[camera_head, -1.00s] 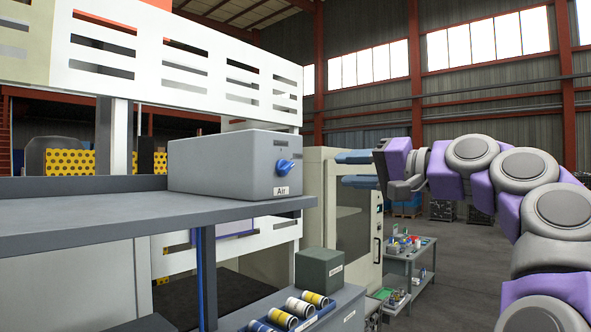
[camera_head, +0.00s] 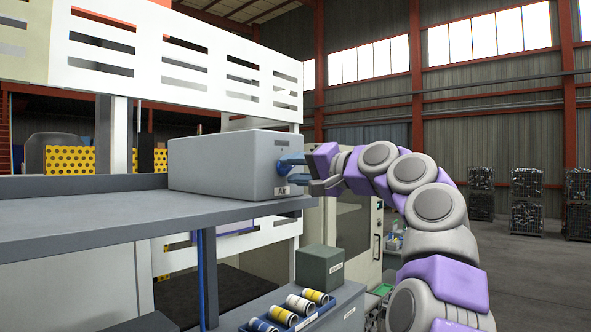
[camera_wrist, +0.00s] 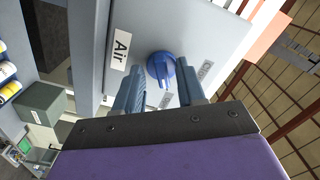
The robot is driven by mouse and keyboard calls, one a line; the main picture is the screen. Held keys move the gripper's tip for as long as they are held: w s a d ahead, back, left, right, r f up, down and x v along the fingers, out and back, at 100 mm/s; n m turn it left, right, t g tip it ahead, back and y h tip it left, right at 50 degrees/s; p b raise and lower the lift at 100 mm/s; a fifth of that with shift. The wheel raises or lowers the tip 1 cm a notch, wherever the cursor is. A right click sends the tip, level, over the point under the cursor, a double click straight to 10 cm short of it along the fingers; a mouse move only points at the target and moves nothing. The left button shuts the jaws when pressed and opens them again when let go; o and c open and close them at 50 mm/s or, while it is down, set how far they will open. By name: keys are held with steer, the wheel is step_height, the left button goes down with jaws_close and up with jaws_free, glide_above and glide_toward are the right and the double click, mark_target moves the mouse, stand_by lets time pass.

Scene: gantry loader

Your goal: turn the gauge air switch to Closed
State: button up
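The gauge air switch is a blue knob (camera_wrist: 162,68) on the front face of a grey box (camera_head: 224,163) labelled "Air". The box stands on a grey shelf (camera_head: 130,222). In the wrist view the knob's raised handle points down toward my gripper (camera_wrist: 160,88). My gripper is open, with one blue finger on each side of the handle and a gap on both sides. It also shows in the head view (camera_head: 293,168), right at the box's front face.
A white slotted panel (camera_head: 200,66) rises behind the Air box.

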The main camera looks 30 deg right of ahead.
steer(key=shift+f, duration=0.1)
jaws_close()
stand_by(0.3)
steer(key=shift+w+n, duration=0.1)
steer(key=shift+n, duration=0.2)
steer(key=shift+a+f+n, duration=0.1)
steer(key=shift+f+n, duration=0.1)
steer(key=shift+n, duration=0.3)
steer(key=n+p, duration=0.1)
steer(key=n, duration=0.9)
steer(key=shift+d+r+n, duration=0.1)
steer(key=shift+d+n, duration=0.1)
steer(key=shift+n, duration=0.1)
